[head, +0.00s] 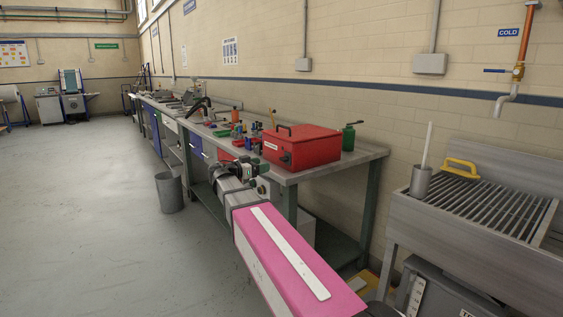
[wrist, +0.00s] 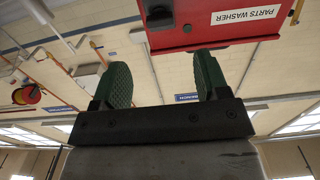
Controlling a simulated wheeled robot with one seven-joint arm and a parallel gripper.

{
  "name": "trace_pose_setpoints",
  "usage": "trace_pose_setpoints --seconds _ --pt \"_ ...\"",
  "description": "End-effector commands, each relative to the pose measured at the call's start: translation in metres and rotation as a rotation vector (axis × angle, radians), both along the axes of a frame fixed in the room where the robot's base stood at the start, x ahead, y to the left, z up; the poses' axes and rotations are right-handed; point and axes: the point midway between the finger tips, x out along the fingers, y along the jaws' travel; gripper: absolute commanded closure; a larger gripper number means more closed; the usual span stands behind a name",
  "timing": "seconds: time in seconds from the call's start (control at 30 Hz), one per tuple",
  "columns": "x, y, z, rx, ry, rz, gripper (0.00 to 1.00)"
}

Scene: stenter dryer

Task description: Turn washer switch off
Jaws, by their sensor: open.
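The parts washer (head: 302,145) is a red box with a handle on its lid, standing on the near end of the workbench. Its dark switch knob (head: 286,157) is on the front face. In the upside-down wrist view, the red washer front (wrist: 215,15) with its "PARTS WASHER" label is at the top. The black knob (wrist: 160,16) shows there at the top edge, partly cut off. My gripper (wrist: 164,78) is open and empty, its two green pads apart. The knob lies beyond the fingertips, roughly in line with the gap; no contact is visible.
The long workbench (head: 338,160) carries several tools and small items beyond the washer. A metal sink (head: 480,220) is at the right. A grey bin (head: 169,192) stands on the floor; the floor at left is clear.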

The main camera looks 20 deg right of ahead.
Motion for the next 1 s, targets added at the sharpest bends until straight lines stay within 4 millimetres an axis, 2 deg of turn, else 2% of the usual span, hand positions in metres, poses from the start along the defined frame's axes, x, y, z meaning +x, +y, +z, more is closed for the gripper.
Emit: trace_pose_setpoints --seconds 0.17,0.6,0.8,1.0 --pt "0.006 -0.018 0.001 -0.002 -0.004 -0.003 0.32" --pt "0.028 -0.086 0.000 -0.001 0.000 -0.002 0.32" --pt "0.032 -0.100 0.000 0.000 0.000 -0.001 0.32" --pt "0.033 -0.102 0.000 0.000 0.000 0.000 0.32"
